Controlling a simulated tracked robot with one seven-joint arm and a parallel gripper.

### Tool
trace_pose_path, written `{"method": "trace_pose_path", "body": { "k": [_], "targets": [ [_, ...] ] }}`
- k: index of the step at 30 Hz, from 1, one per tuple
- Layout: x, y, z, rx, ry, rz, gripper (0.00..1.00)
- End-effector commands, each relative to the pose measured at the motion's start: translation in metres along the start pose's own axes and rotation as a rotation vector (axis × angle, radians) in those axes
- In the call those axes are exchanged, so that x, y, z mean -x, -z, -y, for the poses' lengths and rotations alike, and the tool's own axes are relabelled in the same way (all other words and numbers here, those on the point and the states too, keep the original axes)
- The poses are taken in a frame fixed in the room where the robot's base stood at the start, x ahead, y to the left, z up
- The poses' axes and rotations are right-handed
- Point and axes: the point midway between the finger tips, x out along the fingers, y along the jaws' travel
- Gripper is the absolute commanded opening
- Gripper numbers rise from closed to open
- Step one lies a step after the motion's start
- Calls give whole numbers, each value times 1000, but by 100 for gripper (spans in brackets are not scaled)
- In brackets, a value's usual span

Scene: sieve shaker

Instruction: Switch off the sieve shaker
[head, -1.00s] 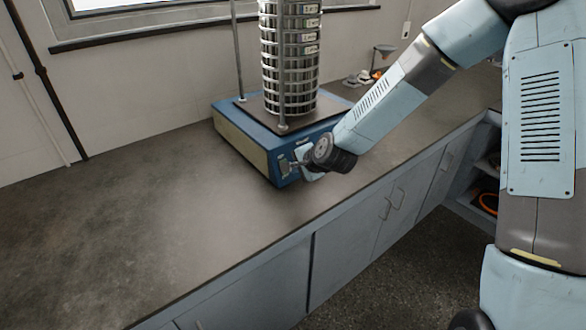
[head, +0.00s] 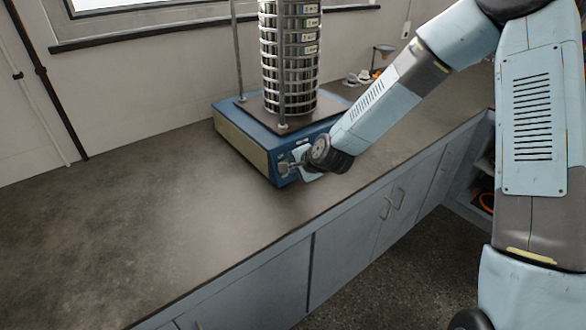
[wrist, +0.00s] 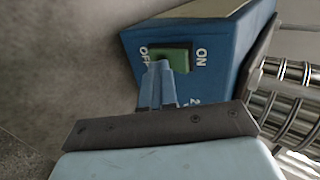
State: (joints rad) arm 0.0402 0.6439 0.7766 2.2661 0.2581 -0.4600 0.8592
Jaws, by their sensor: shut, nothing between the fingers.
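The sieve shaker has a blue base (head: 240,135) on the bench, with a tall stack of metal sieves (head: 290,60) between upright rods. The base also shows in the wrist view (wrist: 218,45). On its front panel is a green rocker switch (wrist: 175,54), with "OFF" printed at its left and "ON" at its right in the wrist view. My gripper (wrist: 162,66) is shut and empty. Its fingertips are at the switch, overlapping its lower left part on the OFF side; I cannot tell whether they touch it. In the head view my gripper (head: 287,167) is at the front panel, hiding the switch.
The bench top (head: 150,220) is clear to the left of the shaker. Small items (head: 362,77) and a funnel-like stand (head: 383,50) are behind it at the right. Blue-grey cabinets (head: 345,220) with handles run below the bench edge.

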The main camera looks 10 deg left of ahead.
Motion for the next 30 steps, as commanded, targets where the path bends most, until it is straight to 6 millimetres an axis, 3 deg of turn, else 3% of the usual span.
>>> {"method": "trace_pose_path", "body": {
  "k": [23, 30],
  "targets": [
    [11, 0, 11, 1, 1, -1, 0],
    [36, -1, 7, 7, 2, 4, 0]
  ]
}}
